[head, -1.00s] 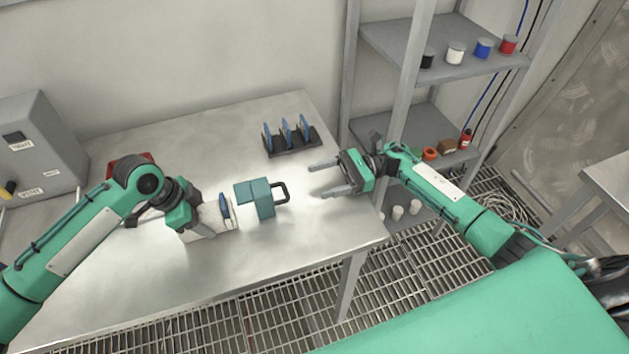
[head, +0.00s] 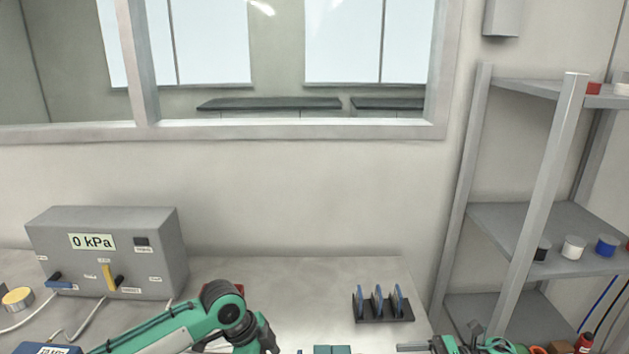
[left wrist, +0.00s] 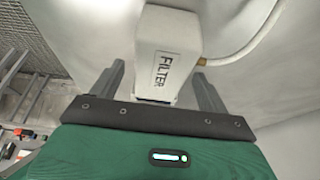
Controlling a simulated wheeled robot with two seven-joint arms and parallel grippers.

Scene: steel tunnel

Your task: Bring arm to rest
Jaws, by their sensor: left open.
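My left arm (head: 205,318) comes in low at the left of the head view, and its gripper is cut off by the bottom edge. In the left wrist view my left gripper (left wrist: 160,72) is open. Its two dark fingers stand on either side of a white housing marked FILTER (left wrist: 165,55), with a gap visible on each side. My right gripper (head: 412,348) shows only as a sliver at the bottom edge of the head view, so its jaws cannot be judged. The top of a teal block (head: 332,350) peeks in between the arms.
A grey box reading 0 kPa (head: 105,252) stands on the steel table (head: 290,275) at left. A black rack with blue discs (head: 384,310) stands at the table's right. A grey shelf unit (head: 545,225) rises beyond it. A hose (left wrist: 245,50) meets the filter housing.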

